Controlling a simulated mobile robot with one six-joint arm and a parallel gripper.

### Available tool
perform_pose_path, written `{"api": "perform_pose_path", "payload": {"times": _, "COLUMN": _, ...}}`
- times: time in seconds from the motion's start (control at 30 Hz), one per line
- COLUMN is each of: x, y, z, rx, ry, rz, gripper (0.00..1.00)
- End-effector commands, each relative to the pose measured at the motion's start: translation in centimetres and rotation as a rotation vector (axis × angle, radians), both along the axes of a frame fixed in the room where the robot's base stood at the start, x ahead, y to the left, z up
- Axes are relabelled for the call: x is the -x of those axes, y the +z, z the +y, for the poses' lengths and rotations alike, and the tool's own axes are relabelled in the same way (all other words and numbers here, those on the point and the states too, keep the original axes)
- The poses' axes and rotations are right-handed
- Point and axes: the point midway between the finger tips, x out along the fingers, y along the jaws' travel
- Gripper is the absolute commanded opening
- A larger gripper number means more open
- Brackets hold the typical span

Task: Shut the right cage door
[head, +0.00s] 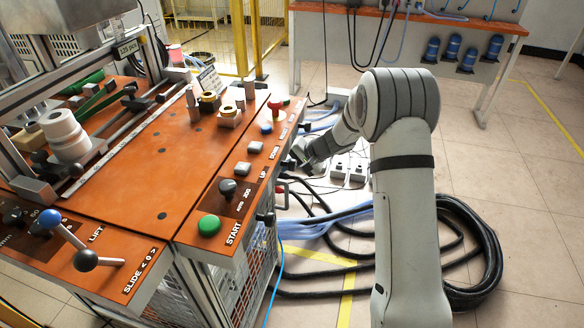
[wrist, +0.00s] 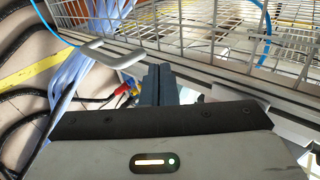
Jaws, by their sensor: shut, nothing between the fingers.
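The wire-mesh cage (head: 258,272) stands under the right part of the orange table. In the wrist view its mesh panel (wrist: 225,22) fills the top, with a pale metal frame bar along its lower edge. A pale U-shaped handle (wrist: 122,62) sticks out from this bar toward the left. I cannot tell how far the door stands open. My gripper (wrist: 160,72) is shut and empty, its dark fingertips close to the frame bar, just right of the handle; contact is unclear. In the head view my gripper (head: 297,160) is beside the table's right edge, partly hidden by my arm.
The orange control table (head: 150,165) carries a green START button (head: 209,225), knobs and levers. Black hoses (head: 480,245) and blue cables (head: 325,225) lie on the floor right of the cage. A workbench (head: 470,22) stands at the back right. Open tiled floor lies at the far right.

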Motion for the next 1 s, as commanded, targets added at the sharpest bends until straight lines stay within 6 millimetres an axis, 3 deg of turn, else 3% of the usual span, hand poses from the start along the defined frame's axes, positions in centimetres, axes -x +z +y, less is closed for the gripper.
{"api": "perform_pose_path", "payload": {"times": 0.33, "x": -0.3, "y": -0.2, "z": -2.2, "rx": 0.000, "ry": -0.024, "rz": 0.000, "gripper": 0.00}}
{"api": "perform_pose_path", "payload": {"times": 0.5, "x": 0.3, "y": -0.5, "z": -5.0, "rx": 0.001, "ry": -0.017, "rz": -0.002, "gripper": 0.00}}
{"api": "perform_pose_path", "payload": {"times": 0.7, "x": 1.2, "y": 3.5, "z": -8.2, "rx": 0.001, "ry": -0.016, "rz": -0.002, "gripper": 0.00}}
{"api": "perform_pose_path", "payload": {"times": 1.0, "x": 2.0, "y": 6.4, "z": -11.2, "rx": 0.000, "ry": -0.010, "rz": 0.000, "gripper": 0.00}}
